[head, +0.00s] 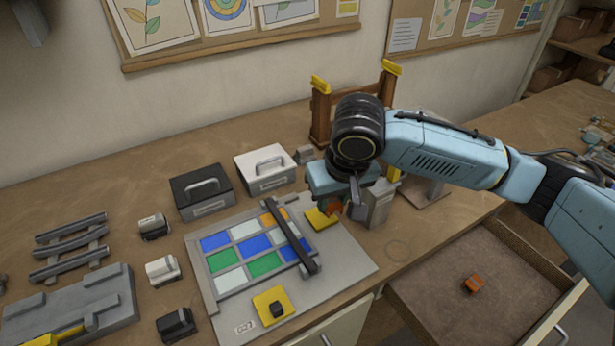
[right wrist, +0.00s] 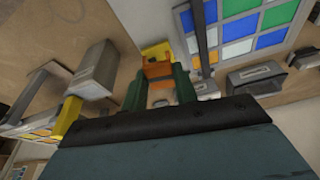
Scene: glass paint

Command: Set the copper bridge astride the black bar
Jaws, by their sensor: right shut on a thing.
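My right gripper (head: 340,207) is shut on an orange copper bridge (head: 334,209), low over the right end of the board. In the right wrist view the bridge (right wrist: 158,70) sits between the green fingers. A yellow block (head: 320,219) is right beside or under it; I cannot tell whether they touch. The black bar (head: 290,235) lies slanted across the coloured glass panel, to the left of the gripper. It also shows in the right wrist view (right wrist: 200,38), apart from the bridge. My left gripper is not in view.
Another orange piece (head: 474,285) lies in the open drawer (head: 440,300). A second yellow block with a black knob (head: 272,306) stands at the board's front. A grey block (head: 379,205) stands close right of the gripper. Black (head: 203,194) and white (head: 265,172) boxes stand behind the board.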

